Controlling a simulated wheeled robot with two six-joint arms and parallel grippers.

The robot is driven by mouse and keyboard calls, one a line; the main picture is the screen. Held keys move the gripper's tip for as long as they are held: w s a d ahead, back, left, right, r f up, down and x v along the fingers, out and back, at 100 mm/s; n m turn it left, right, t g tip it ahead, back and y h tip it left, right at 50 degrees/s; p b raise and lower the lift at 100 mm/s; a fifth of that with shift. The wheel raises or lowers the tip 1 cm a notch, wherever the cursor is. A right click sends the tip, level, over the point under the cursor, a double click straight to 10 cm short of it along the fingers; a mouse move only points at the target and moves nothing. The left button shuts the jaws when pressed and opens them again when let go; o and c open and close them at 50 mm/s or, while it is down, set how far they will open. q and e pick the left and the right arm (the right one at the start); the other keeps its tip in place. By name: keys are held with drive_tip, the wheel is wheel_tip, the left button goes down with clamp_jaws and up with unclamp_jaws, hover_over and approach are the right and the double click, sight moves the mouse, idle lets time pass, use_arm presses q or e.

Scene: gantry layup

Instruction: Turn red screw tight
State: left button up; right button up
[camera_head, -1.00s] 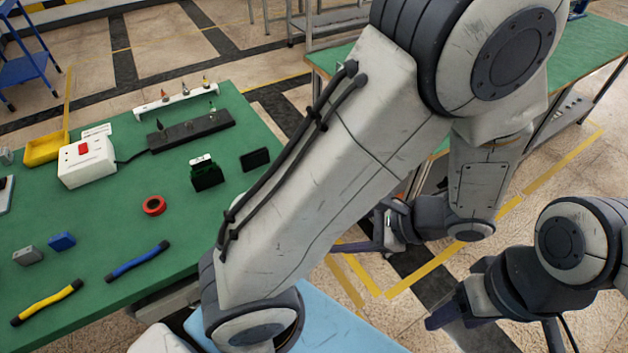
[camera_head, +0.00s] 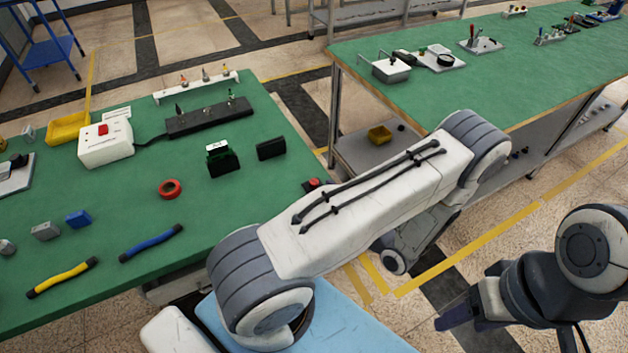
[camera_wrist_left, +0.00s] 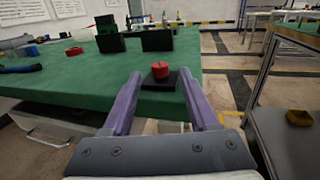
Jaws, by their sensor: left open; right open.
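The red screw (camera_wrist_left: 160,71) is a short red knob on a small black base at the edge of the green table. In the head view the red screw (camera_head: 313,183) sits at the table's right edge, with my left arm just beside it. My left gripper (camera_wrist_left: 160,76) is open in the left wrist view. Its two purple fingers point at the screw, one on each side in the picture; contact cannot be told. It is hidden behind my arm in the head view. My right gripper (camera_head: 450,318) is open and empty over the floor at the lower right.
The green table (camera_head: 100,225) also holds a red ring (camera_head: 170,189), a dark green block (camera_head: 222,160), a black block (camera_head: 270,149), a blue tool (camera_head: 150,243) and a yellow tool (camera_head: 62,277). A second green table (camera_head: 470,75) stands across a floor gap.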

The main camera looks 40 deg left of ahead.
sight(316, 186)
use_arm(q)
drive_tip(key=shift+w+a+p, duration=0.15)
drive_tip(key=shift+a, duration=1.05)
drive_tip(key=shift+w+a+p, duration=0.15)
drive_tip(key=shift+a, duration=1)
drive_tip(key=shift+c, duration=0.3)
clamp_jaws()
drive_tip(key=shift+s+m+t, duration=0.1)
drive_tip(key=shift+m+t, duration=0.8)
drive_tip(key=shift+t, duration=0.3)
drive_tip(key=shift+m+t+h, duration=0.7)
drive_tip(key=shift+t, duration=0.5)
drive_tip(key=shift+o, duration=0.3)
unclamp_jaws()
drive_tip(key=shift+d, duration=0.1)
